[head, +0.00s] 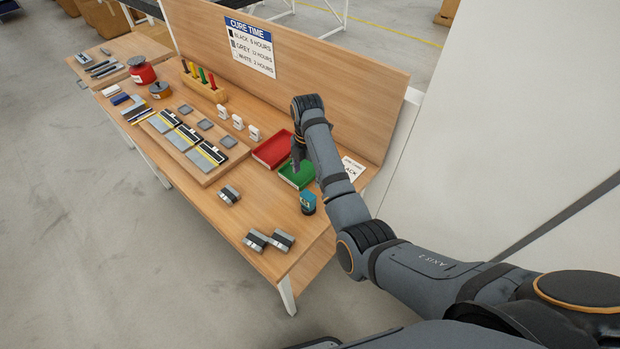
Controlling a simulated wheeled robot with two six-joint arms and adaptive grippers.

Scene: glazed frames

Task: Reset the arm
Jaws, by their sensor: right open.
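My right arm reaches in from the lower right over the wooden workbench (215,190). My right gripper (297,160) points down over the red tray (270,151) and green tray (290,180) area, partly hidden by the arm's wrist. It is open, and I see nothing held in it. Whether it touches a tray I cannot tell. My left gripper is not in view.
A teal object (307,203) stands near the bench's right end. Small grey-and-black blocks (282,240) lie at the front edge. A board with panels (185,138), a red pot (141,72) and a wooden rack (203,85) stand left. A back panel (330,75) rises behind.

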